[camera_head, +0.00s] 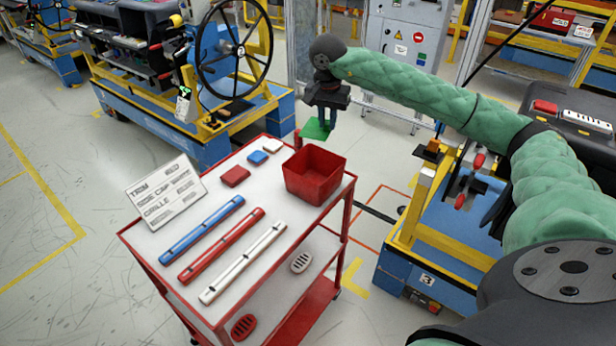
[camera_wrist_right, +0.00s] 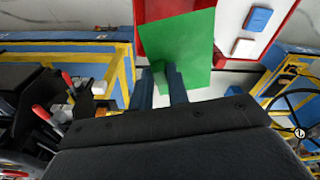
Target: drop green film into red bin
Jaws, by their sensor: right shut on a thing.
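The green film (camera_head: 315,129) is a flat green sheet held in my right gripper (camera_head: 327,122), above and just beyond the far edge of the cart. In the right wrist view the film (camera_wrist_right: 190,48) spreads out from between the fingers (camera_wrist_right: 167,78) and covers part of the scene below. The red bin (camera_head: 314,175) is an open square box on the far right corner of the cart top. In the head view the film is behind the bin, apart from it. My left gripper is not in view.
The cart (camera_head: 190,245) carries blue, red and white strips, small red, blue and white blocks and a sign card (camera_head: 166,192). A blue and yellow workstation with a steering wheel (camera_head: 233,51) stands behind. Another workstation (camera_head: 440,235) stands to the right.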

